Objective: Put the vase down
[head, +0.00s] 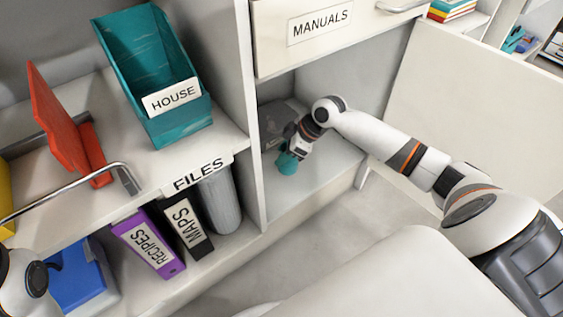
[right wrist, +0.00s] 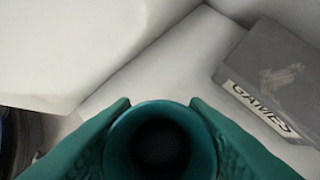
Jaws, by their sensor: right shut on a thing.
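The teal vase (head: 287,164) is in the lower shelf compartment under the MANUALS drawer. My right gripper (head: 292,150) reaches into that compartment and is shut on the vase. In the right wrist view the round rim of the vase (right wrist: 158,106) and its dark opening face the camera, at the bottom middle. I cannot tell whether the vase's base touches the shelf floor (head: 318,172). Part of my left arm shows at the lower left edge of the head view, but its gripper is not visible.
A grey GAMES box (right wrist: 268,80) stands at the back of the compartment. The divider (head: 243,110) is left of the arm, and the MANUALS drawer (head: 320,55) is above. Shelf floor right of the vase is clear. A teal HOUSE bin (head: 185,122) and binders stand left.

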